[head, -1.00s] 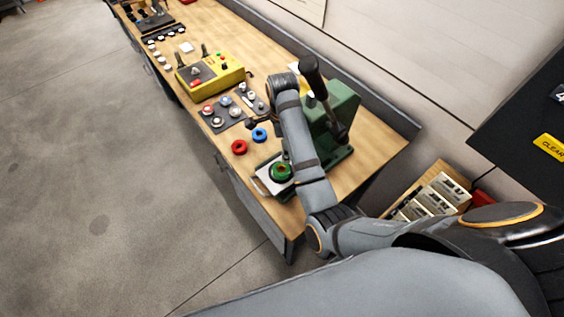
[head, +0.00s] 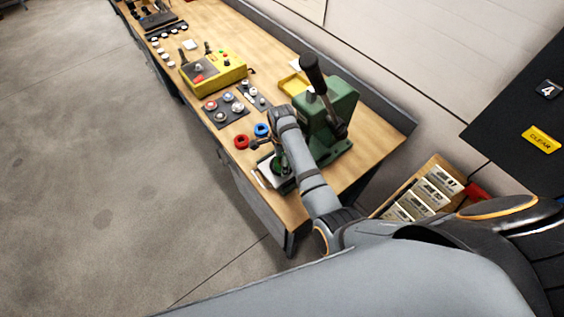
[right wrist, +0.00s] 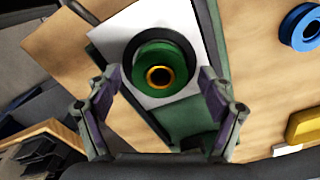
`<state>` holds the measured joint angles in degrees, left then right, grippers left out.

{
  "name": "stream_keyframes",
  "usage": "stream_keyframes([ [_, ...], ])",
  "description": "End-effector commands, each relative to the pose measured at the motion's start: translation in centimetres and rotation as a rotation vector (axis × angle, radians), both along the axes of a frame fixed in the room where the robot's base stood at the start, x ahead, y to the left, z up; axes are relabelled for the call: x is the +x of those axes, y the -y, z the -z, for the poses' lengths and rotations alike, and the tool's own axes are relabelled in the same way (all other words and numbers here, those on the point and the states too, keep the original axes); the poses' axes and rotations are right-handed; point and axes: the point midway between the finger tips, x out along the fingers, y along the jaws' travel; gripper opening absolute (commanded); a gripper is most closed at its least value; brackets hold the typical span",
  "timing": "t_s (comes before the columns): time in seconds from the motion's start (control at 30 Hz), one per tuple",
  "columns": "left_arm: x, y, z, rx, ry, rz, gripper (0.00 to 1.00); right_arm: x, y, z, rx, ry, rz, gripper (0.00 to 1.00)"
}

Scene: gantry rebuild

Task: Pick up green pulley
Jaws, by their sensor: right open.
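The green pulley (right wrist: 148,62) has a gold-coloured bore and sits on a white square plate (right wrist: 125,35) in the right wrist view. In the head view the pulley (head: 281,166) is mostly hidden by my right arm. My right gripper (right wrist: 160,80) is open, with one finger at each side of the pulley. No grip on the pulley shows, and I cannot tell the exact finger height. My left gripper is in neither view.
The green press (head: 335,108) with its black lever stands just behind the pulley. A red pulley (head: 241,142) and a blue pulley (head: 262,130) lie beside it on the bench. A yellow control box (head: 215,73) stands further off. Floor at left is clear.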

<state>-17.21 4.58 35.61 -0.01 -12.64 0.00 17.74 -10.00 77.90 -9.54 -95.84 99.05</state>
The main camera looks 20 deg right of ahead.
Motion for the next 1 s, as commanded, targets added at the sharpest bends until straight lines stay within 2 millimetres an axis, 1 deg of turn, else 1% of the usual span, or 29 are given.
stream_keyframes([
  [0.07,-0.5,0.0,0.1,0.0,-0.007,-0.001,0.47,0.0,0.0,0.0,0.0,0.0,0.0,0.81],
  [0.53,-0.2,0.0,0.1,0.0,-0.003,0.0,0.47,0.0,0.0,0.0,0.0,0.001,0.0,0.17],
  [0.8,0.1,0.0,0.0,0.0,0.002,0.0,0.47,0.2,0.1,-0.2,0.0,0.003,-0.001,0.17],
  [1.0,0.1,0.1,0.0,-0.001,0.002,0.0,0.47,1.1,0.3,-1.6,-0.001,0.004,-0.01,0.17],
])
